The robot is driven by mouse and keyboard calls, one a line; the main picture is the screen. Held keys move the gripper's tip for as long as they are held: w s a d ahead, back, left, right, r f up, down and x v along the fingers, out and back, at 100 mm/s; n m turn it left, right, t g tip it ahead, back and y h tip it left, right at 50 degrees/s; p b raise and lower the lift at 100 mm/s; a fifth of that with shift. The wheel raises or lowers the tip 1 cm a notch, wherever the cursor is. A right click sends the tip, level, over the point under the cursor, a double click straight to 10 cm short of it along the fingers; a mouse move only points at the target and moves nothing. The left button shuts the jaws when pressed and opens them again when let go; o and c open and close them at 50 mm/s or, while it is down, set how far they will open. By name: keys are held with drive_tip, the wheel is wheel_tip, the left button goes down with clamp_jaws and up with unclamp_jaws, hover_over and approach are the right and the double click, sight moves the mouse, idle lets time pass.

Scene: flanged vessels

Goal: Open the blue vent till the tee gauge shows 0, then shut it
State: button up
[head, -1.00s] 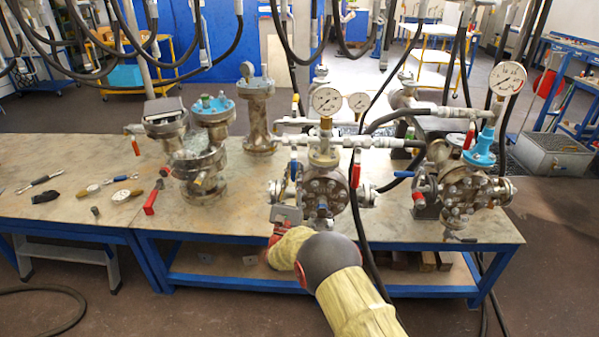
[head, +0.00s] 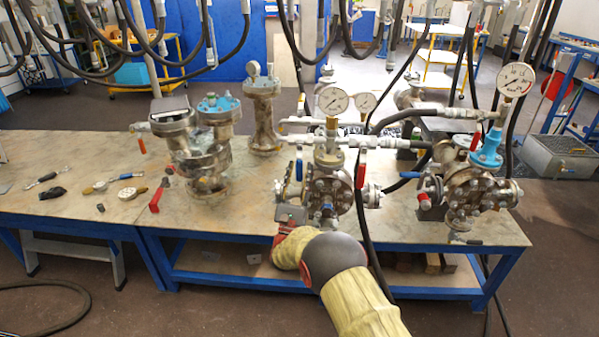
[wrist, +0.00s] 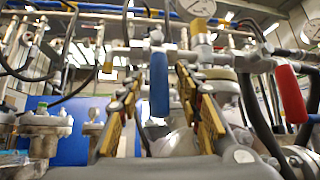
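The blue vent handle (head: 299,167) hangs down from the pipework at the left of the middle flanged vessel (head: 330,190). In the wrist view the blue handle (wrist: 158,84) hangs upright ahead, between my gripper's two fingers. My gripper (wrist: 160,92) is open, with a gap on each side of the handle. I cannot tell how far ahead the handle is. A white dial gauge (head: 333,100) stands above the vessel, with a smaller one (head: 365,102) beside it. I cannot tell which is the tee gauge, and the dials are too small to read.
A red handle (head: 361,168) hangs right of the blue one; it also shows in the wrist view (wrist: 290,94). Another vessel with a blue fitting (head: 487,150) and gauge (head: 515,80) stands right. A blue-topped vessel (head: 212,140) stands left. Black hoses hang around the pipework.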

drive_tip(key=v, duration=1.2)
drive_tip(key=shift+h, duration=0.3)
